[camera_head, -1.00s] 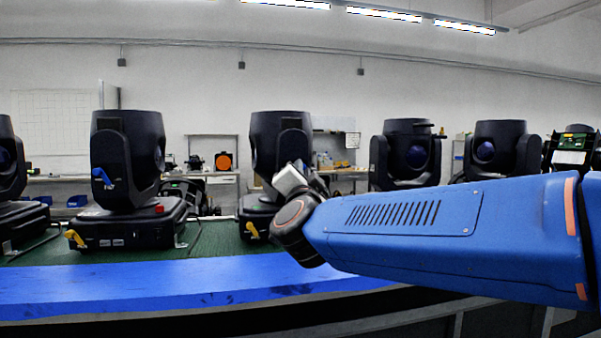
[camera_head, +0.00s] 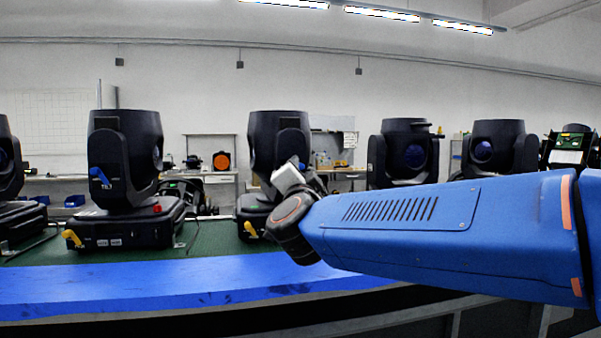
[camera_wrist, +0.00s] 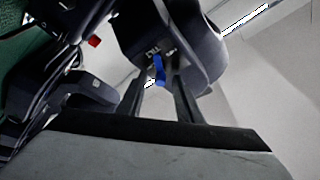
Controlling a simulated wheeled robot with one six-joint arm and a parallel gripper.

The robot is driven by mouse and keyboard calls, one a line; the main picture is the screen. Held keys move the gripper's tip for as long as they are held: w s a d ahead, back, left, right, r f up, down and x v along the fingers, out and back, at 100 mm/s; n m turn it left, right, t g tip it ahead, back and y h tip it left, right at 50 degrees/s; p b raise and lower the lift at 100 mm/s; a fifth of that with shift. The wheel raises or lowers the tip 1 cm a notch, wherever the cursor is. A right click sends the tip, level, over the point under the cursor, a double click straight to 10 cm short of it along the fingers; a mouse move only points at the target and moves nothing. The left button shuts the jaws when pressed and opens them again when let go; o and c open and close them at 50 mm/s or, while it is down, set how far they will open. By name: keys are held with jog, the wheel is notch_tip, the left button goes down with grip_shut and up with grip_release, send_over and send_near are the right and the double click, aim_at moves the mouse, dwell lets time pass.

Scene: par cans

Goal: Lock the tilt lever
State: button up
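A black moving-head light (camera_head: 262,135) stands on the table in front of my gripper. Its blue tilt lever (camera_wrist: 159,70), by white TILT lettering, shows in the wrist view on the side of the black head (camera_wrist: 190,35). My gripper's two dark fingers (camera_wrist: 160,80) are apart, with the lever between their tips; I cannot tell whether they touch it. In the head view my gripper (camera_head: 292,175) covers the lever. A yellow lever (camera_head: 250,229) is on the light's base.
Another light (camera_head: 125,150) with a blue lever (camera_head: 100,178) and a yellow lever (camera_head: 73,239) stands to the left. More lights (camera_head: 404,150) stand to the right. The blue table edge (camera_head: 130,285) runs along the front. A red part (camera_wrist: 94,41) shows in the wrist view.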

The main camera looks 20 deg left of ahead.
jog(key=v, duration=1.7)
jog(key=shift+s, duration=0.15)
jog(key=shift+d, duration=0.1)
jog(key=w+d+f+n+g+y, duration=0.3)
jog(key=w+d+f+n, duration=0.15)
jog(key=d, duration=0.35)
jog(key=d+f+n+g+h, duration=0.2)
jog(key=d+f+n+g, duration=0.2)
jog(key=d+f, duration=0.75)
jog(key=s+d+f+g+h, duration=0.2)
jog(key=s+d+f, duration=0.4)
jog(key=d, duration=0.3)
jog(key=s+d+f+m+g+h, duration=0.1)
jog(key=s+d+f+g+h, duration=0.2)
jog(key=s+d+f, duration=0.3)
jog(key=s+d+f+m+g+h, duration=0.1)
jog(key=s+d+f+g+h, duration=0.1)
jog(key=s+d+f, duration=0.5)
jog(key=d+f+g, duration=0.1)
jog(key=d, duration=0.5)
jog(key=shift+h, duration=0.4)
